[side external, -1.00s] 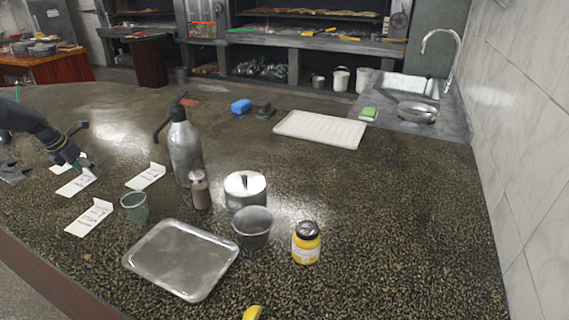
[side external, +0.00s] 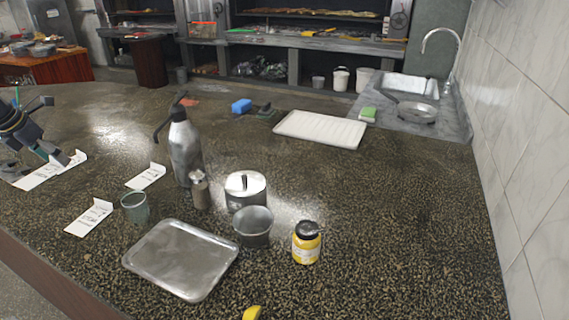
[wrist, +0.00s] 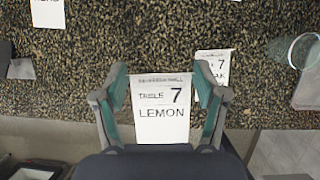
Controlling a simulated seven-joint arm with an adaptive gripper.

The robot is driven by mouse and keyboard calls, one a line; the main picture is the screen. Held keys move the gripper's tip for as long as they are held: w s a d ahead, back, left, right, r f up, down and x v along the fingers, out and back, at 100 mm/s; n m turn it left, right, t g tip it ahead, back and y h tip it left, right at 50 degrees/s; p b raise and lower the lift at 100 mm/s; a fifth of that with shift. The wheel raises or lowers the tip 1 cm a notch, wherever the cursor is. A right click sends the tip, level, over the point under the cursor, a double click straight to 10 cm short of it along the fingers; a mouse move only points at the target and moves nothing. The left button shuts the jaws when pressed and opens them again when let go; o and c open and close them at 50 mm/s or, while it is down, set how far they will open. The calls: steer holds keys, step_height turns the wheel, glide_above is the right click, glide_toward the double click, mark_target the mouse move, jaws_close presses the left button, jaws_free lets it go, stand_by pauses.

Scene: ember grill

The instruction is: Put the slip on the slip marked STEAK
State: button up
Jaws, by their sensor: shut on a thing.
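My gripper (wrist: 161,82) is shut on a white slip (wrist: 161,112) reading TABLE 7 LEMON, which sits between the two fingers in the wrist view. The gripper (side external: 58,160) shows at the left edge of the side view, above the counter. A second white slip (wrist: 213,66), with a 7 and a word ending in AK, lies right of my gripper; my right finger hides part of it. It appears to be the slip (side external: 90,217) near the green cup in the side view. Another slip (side external: 146,177) lies farther back.
A green cup (side external: 134,207), metal tray (side external: 180,260), grey bottle (side external: 185,150), pepper mill (side external: 199,190), lidded pot (side external: 245,190), metal bowl (side external: 253,227) and yellow jar (side external: 306,245) stand right of the slips. The counter between the front slip and my gripper is clear.

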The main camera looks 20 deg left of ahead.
steer(key=s+d+r, duration=0.1)
steer(key=s+d, duration=0.4)
steer(key=d, duration=0.3)
steer(key=s+d+r, duration=0.2)
steer(key=s+d, duration=0.4)
steer(key=d, duration=0.3)
steer(key=m, duration=0.1)
glide_above(105, 208)
steer(key=f, duration=0.8)
steer(key=shift+s+d+f, duration=0.15)
steer(key=shift+s+f, duration=0.2)
steer(key=shift+w+f, duration=0.15)
steer(key=shift+f, duration=0.05)
steer(key=shift+w+f, duration=0.2)
steer(key=shift+f, duration=1.6)
steer(key=shift+f, duration=0.4)
